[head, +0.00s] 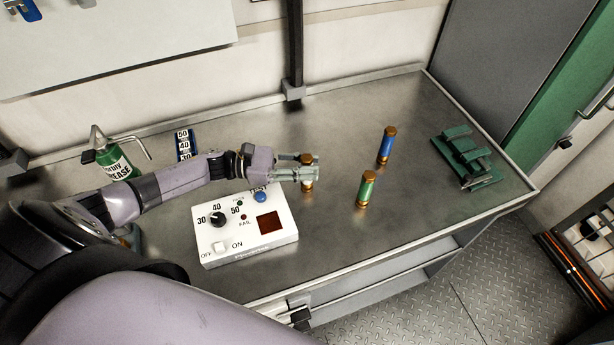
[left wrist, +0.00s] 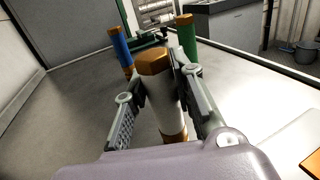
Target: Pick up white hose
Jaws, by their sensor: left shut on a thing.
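The white hose (left wrist: 168,108) is a short white cylinder with copper-coloured ends, standing upright on the metal bench. My left gripper (left wrist: 160,95) has its fingers on both sides of it and is shut on it. In the head view my left gripper (head: 305,173) reaches in from the left over the bench, and its fingers hide most of the white hose; its copper top (head: 307,158) shows. My right gripper is not in view.
A blue hose (head: 386,146) and a green hose (head: 366,190) stand upright to the right. A white test box (head: 245,250) with a dial is just in front. A green vise (head: 466,156) sits at the right. A grease can (head: 112,160) stands at the left.

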